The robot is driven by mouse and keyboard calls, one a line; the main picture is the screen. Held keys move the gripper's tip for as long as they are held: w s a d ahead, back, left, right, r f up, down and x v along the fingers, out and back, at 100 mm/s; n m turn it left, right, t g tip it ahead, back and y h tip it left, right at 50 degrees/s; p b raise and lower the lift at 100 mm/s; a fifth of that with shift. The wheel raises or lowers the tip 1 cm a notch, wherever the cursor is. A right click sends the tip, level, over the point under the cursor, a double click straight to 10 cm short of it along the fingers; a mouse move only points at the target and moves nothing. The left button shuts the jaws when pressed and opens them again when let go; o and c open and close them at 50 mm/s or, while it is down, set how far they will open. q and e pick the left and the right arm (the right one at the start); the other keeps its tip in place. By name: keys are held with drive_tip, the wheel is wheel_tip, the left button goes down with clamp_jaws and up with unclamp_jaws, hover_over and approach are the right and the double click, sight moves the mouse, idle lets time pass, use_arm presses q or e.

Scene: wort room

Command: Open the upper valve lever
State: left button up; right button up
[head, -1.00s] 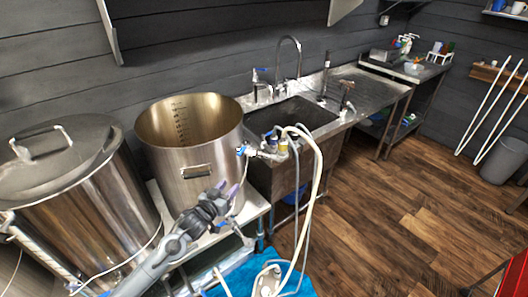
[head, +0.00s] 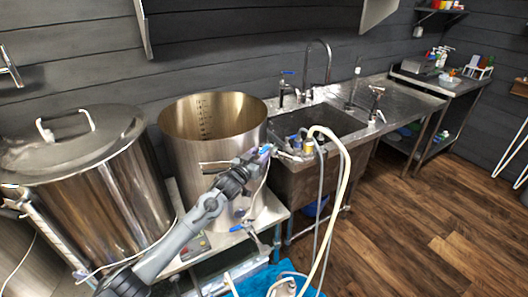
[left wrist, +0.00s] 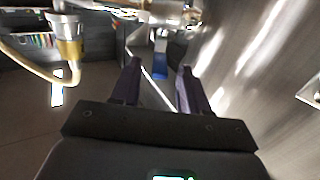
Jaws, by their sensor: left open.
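The upper valve lever is a small blue handle (head: 265,149) on the valve at the right side of the open steel kettle (head: 190,150). In the left wrist view the blue lever (left wrist: 161,68) shows straight ahead, between the lines of the two fingers. My left gripper (head: 257,158) is right at the lever, in front of the kettle wall. In the left wrist view its dark purple fingers (left wrist: 160,78) are apart, with nothing clearly gripped. Whether they touch the lever I cannot tell. My right gripper is not in view.
A brass hose fitting (left wrist: 68,38) hangs left of the fingers, and the curved kettle wall (left wrist: 262,70) is close on the right. A pale hose (head: 345,165) loops beside the sink (head: 320,120). A lidded steel vessel (head: 85,200) stands at left.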

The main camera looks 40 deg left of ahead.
sight(264, 149)
use_arm(q)
drive_tip(key=shift+w+a, duration=0.15)
drive_tip(key=shift+w, duration=0.75)
drive_tip(key=shift+w+a, duration=0.1)
drive_tip(key=shift+w, duration=0.8)
clamp_jaws()
